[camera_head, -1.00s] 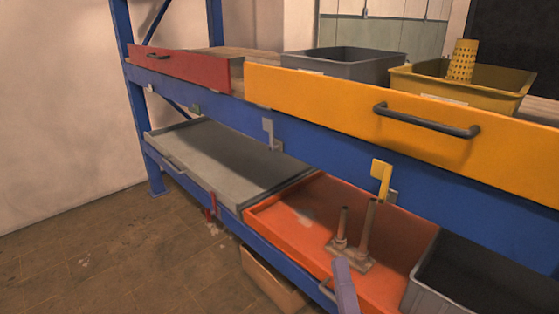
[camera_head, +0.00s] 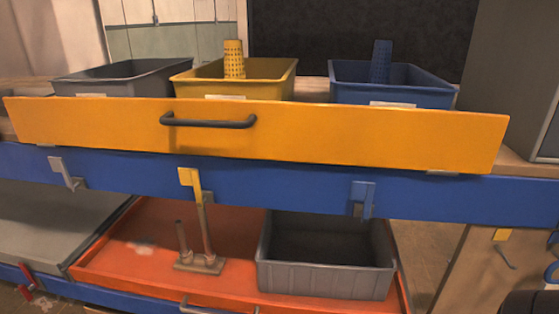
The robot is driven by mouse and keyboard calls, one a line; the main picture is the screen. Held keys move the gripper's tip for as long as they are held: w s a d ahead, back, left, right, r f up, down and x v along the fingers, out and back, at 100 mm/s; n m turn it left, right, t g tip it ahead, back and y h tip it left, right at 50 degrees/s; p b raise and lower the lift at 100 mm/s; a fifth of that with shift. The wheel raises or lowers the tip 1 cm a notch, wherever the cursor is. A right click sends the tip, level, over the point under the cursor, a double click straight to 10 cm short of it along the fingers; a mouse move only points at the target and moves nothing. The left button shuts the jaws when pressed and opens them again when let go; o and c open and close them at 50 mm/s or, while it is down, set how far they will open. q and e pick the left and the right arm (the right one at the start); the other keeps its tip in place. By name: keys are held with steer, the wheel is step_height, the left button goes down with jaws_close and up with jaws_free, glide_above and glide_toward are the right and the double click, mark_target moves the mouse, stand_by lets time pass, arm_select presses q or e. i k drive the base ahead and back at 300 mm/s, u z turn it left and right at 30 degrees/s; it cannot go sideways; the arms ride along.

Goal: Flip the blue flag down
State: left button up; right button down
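The blue flag (camera_head: 363,196) is mounted on the front of the blue shelf beam (camera_head: 290,186), right of the centre of the head view. Its blue plate points upward against the beam, with a small grey part at its side. It is close in colour to the beam. Neither of my grippers is recognisable in the view, and nothing touches the flag.
A yellow flag (camera_head: 189,178) and a grey flag (camera_head: 60,168) stand on the same beam. An orange-yellow drawer front (camera_head: 330,132) with a dark handle is just above. Below, a grey bin (camera_head: 325,281) sits in an orange tray (camera_head: 110,262).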

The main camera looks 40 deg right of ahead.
mark_target(361, 191)
steer(key=z, duration=0.8)
steer(key=k, duration=0.2)
steer(key=z, duration=0.95)
steer(key=k, duration=1.35)
steer(key=u, duration=0.3)
steer(key=i, duration=0.35)
steer(key=u, duration=1)
steer(key=i, duration=0.8)
steer(key=z, duration=0.6)
steer(key=i, duration=0.6)
steer(key=z, duration=0.75)
